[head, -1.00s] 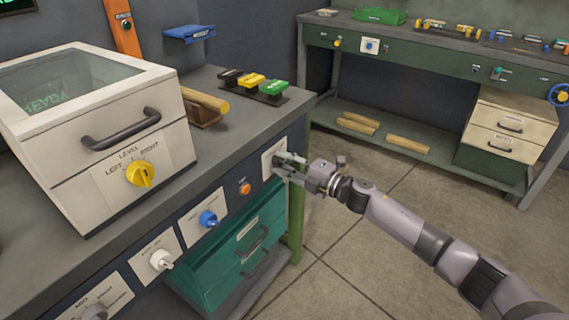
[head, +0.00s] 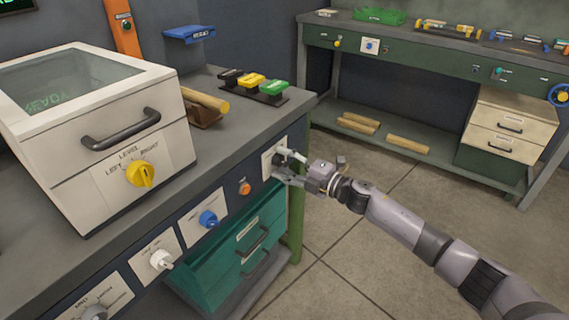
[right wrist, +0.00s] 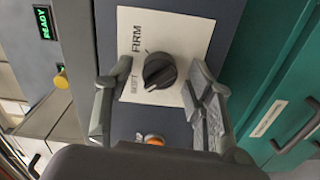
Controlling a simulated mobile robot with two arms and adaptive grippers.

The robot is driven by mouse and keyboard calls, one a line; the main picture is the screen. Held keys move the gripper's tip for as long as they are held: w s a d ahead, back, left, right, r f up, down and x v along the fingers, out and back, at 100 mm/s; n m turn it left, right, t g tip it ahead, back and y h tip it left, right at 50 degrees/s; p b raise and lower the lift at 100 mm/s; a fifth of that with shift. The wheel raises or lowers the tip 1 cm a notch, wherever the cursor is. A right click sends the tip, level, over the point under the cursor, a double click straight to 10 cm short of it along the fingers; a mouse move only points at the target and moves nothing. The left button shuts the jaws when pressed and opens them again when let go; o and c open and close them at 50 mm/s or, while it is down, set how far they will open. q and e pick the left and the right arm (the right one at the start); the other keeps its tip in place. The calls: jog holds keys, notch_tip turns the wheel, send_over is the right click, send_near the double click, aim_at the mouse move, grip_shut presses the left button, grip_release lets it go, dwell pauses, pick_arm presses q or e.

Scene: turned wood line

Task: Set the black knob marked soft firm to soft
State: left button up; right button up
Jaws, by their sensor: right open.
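The black knob (right wrist: 159,71) sits on a white plate (right wrist: 190,36) marked FIRM and SOFT, in the right wrist view. A pale mark on the knob shows at its lower left, towards the SOFT word; its exact setting is hard to read. My right gripper (right wrist: 157,82) is open, with one finger on each side of the knob and visible gaps between. In the head view, my right gripper (head: 291,167) is at the plate near the bench's right end, and the knob (head: 279,157) is partly hidden by it. My left gripper is not in view.
An orange button (head: 245,189), a blue knob (head: 208,218) and a white knob (head: 161,260) line the same bench front. Teal drawers (head: 240,240) are below. The floor right of the bench is clear, with a second bench (head: 440,48) behind.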

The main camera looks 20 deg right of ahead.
jog(key=v, duration=1.2)
